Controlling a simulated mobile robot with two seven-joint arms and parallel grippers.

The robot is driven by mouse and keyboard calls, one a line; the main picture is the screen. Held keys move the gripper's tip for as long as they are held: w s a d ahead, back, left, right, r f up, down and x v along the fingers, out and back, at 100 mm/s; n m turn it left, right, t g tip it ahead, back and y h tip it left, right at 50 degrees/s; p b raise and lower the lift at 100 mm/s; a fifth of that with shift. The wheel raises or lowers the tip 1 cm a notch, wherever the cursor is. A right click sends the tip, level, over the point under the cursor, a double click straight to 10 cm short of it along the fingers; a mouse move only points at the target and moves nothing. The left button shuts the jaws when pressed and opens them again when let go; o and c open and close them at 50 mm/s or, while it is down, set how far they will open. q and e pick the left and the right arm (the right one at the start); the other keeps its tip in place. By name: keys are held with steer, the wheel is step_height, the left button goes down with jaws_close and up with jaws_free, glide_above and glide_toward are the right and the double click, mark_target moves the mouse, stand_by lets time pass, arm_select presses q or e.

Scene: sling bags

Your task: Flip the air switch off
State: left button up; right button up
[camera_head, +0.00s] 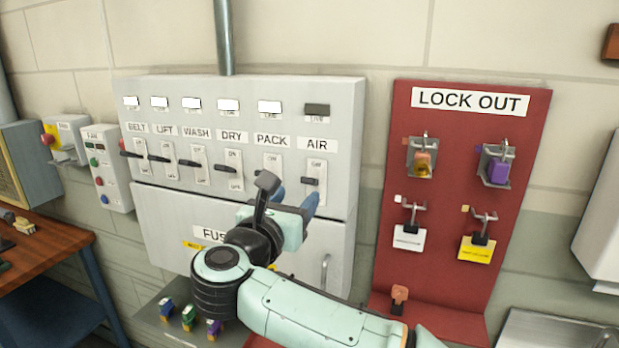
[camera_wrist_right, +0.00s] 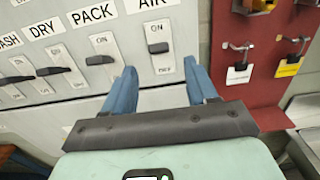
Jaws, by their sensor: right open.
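The air switch (camera_head: 310,181) is a dark lever on a white plate, at the right end of the switch row on the grey panel (camera_head: 350,130). Its lever sits near the plate's middle, and the lamp window (camera_head: 317,110) above AIR is dark. In the right wrist view the air switch lever (camera_wrist_right: 158,47) shows between and beyond the fingertips, with ON above it. My right gripper (camera_head: 293,199) is open and empty, just below and in front of the switch; its blue fingers also show in the wrist view (camera_wrist_right: 160,76). My left gripper is out of view.
The pack switch (camera_wrist_right: 99,60) is close to the left finger. The belt, lift, wash and dry switches continue leftward, under lit white lamps. A red LOCK OUT board (camera_head: 460,180) with hanging locks and tags stands to the right. A wooden table (camera_head: 50,250) is at left.

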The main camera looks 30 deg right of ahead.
mark_target(309, 183)
steer(key=p+x, duration=0.2)
steer(key=x, duration=0.6)
steer(key=shift+w+d, duration=0.1)
steer(key=shift+w, duration=0.15)
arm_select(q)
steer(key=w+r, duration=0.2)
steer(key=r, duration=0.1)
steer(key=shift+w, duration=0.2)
arm_select(e)
steer(key=shift+c, duration=0.3)
steer(key=c, duration=0.9)
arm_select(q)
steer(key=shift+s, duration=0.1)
